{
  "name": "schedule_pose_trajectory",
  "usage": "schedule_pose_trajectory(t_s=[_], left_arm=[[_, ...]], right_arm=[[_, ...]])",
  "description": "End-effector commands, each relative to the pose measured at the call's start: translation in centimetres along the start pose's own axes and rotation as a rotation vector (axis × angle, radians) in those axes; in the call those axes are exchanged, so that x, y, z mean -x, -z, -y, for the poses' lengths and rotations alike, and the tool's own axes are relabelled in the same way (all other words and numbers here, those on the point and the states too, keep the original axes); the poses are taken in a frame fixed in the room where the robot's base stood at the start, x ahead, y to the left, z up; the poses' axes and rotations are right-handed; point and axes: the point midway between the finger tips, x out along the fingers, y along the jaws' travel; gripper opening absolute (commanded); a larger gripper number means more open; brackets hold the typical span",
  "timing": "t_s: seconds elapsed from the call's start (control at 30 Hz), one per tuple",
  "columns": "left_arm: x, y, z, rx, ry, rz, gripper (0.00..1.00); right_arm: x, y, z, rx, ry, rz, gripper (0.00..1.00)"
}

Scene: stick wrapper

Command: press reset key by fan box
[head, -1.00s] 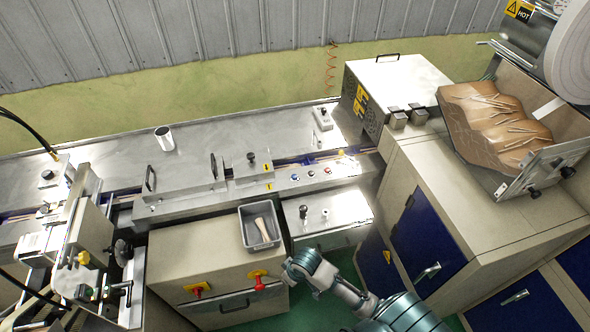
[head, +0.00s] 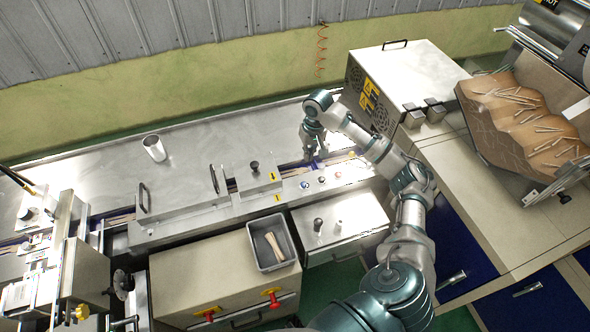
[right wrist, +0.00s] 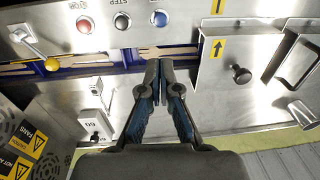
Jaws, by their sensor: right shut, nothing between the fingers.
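The fan box (head: 372,103), a light metal cabinet with round grilles and yellow labels, stands at the back right of the bench. It also shows at the lower left of the right wrist view (right wrist: 30,140). A small grey switch box (right wrist: 94,122) with a white key on it sits on the bench beside the fan box. In the head view my right arm covers that spot. My right gripper (head: 314,158) is shut and empty, over the slotted rail. In the right wrist view its fingertips (right wrist: 159,72) are near the blue button, right of the switch box. My left gripper is out of view.
Red (right wrist: 85,24), step (right wrist: 122,20) and blue (right wrist: 158,18) buttons line the front panel. A yellow-knobbed lever (right wrist: 50,62) and a black-knobbed cover (head: 248,182) flank the gripper. A grey tray (head: 286,262) holds wooden sticks. The back left of the bench is mostly clear.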

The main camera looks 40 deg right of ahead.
Motion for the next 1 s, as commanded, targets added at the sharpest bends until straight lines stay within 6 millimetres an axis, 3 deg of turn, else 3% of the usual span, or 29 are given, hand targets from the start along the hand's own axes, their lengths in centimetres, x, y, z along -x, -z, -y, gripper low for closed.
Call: schedule_pose_trajectory(t_s=[0.1,0.3,0.4,0.53,0.77,1.0], left_arm=[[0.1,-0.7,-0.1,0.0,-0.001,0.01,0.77],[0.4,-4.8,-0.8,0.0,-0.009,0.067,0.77],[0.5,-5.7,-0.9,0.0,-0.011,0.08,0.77],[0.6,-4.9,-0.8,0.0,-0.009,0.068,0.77],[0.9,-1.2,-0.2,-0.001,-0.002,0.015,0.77],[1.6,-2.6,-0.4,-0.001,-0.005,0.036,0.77]], right_arm=[[0.3,-0.2,0.0,-0.002,0.0,-0.002,0.0],[0.0,0.3,0.3,-0.002,-0.002,0.0,0.0],[-0.4,0.4,0.4,-0.001,-0.002,0.003,0.0],[-2.0,0.3,0.3,-0.001,-0.002,0.006,0.0],[-6.7,0.2,0.1,-0.001,-0.001,0.005,0.0],[-11.4,0.3,0.1,-0.001,-0.001,0.005,0.0]])
